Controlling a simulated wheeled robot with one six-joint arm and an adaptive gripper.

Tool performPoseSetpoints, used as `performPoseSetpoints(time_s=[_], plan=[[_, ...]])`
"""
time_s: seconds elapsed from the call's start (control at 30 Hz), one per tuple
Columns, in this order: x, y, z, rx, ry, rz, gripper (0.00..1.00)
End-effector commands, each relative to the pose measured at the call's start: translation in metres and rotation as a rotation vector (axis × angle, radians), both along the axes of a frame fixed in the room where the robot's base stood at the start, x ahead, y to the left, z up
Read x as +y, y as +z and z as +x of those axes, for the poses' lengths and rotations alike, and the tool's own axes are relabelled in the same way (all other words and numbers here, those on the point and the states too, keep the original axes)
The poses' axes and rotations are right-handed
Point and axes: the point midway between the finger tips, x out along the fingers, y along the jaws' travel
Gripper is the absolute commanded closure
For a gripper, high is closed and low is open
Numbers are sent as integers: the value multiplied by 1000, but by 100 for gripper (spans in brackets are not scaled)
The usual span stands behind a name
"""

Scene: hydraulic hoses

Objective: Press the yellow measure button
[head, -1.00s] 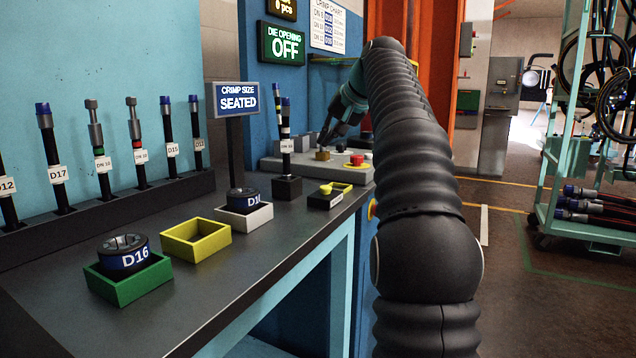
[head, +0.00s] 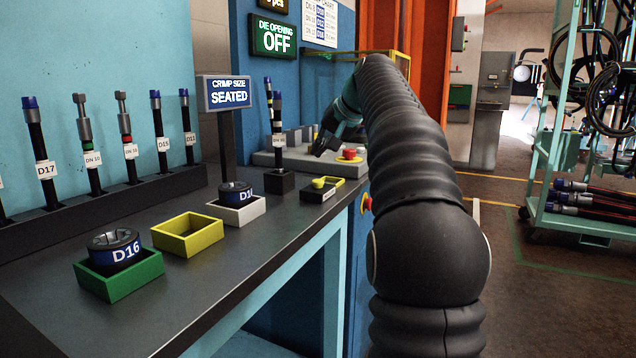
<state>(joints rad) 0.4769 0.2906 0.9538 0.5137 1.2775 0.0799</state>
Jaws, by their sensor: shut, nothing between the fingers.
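My gripper (head: 317,153) is shut and empty, pointing down and to the left. In the head view it appears above and beyond the button, apart from it, in front of the grey panel (head: 268,159). The fingertips are small and dark, so their exact distance from the panel is hard to tell.
A red button (head: 349,153) is right of my gripper. A post holding a hose (head: 278,120) and the sign reading SEATED (head: 229,94) stand to the left. A D16 die in a green tray (head: 120,283), a yellow tray (head: 188,250) and a white tray (head: 237,222) line the bench.

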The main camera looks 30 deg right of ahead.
Motion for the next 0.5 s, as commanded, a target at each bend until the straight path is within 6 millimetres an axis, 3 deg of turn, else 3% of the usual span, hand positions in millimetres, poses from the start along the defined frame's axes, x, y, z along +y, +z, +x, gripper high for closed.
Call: performPoseSetpoints(time_s=[0.03,0.1,0.5], plan=[[0,-16,1,-1,0,-1,100],[0,-24,0,-1,0,-1,100],[0,-44,1,-1,-1,0,100]])
